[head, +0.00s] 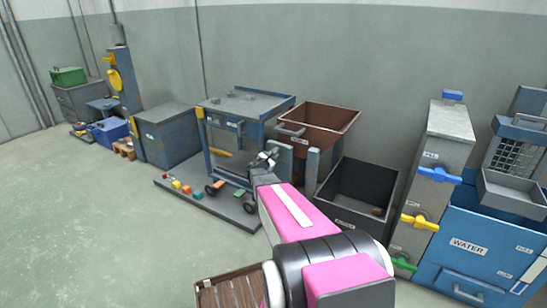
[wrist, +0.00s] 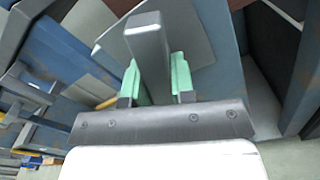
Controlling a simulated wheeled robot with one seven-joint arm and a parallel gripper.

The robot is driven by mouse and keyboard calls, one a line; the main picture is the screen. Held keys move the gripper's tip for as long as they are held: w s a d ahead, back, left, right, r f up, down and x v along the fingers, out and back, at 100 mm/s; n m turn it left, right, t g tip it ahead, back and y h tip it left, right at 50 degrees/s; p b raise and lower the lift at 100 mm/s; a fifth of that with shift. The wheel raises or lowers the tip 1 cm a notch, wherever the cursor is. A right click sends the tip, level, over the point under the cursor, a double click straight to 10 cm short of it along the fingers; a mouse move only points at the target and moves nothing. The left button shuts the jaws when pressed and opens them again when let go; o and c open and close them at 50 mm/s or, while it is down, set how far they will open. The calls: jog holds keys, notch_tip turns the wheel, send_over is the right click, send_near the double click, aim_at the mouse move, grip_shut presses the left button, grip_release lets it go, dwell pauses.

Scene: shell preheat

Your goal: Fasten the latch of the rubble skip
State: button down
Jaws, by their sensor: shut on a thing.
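The rubble skip looks to be the rust-brown tipping bin (head: 325,117), which stands at the back between blue-grey posts. My gripper (head: 267,158) is in front of the skip's left post, beside the blue trolley. In the wrist view my gripper (wrist: 157,78) has its two green finger pads on either side of a grey bar (wrist: 148,38), which seems to be the latch handle. A grey plate (wrist: 192,45) lies behind the bar. In the head view the bar is too small and too covered by my gripper to tell its position against any catch.
A blue trolley (head: 262,101) stands just left of my gripper. A dark open bin (head: 362,182) is to its right, then a grey cabinet (head: 450,122) with coloured handles. Small coloured blocks (head: 187,190) lie on a low platform. The floor at left is clear.

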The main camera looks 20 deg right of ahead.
jog(key=shift+n, duration=2.2)
jog(key=c, duration=1)
grip_release()
jog(key=shift+o, duration=0.2)
jog(key=v, duration=1.1)
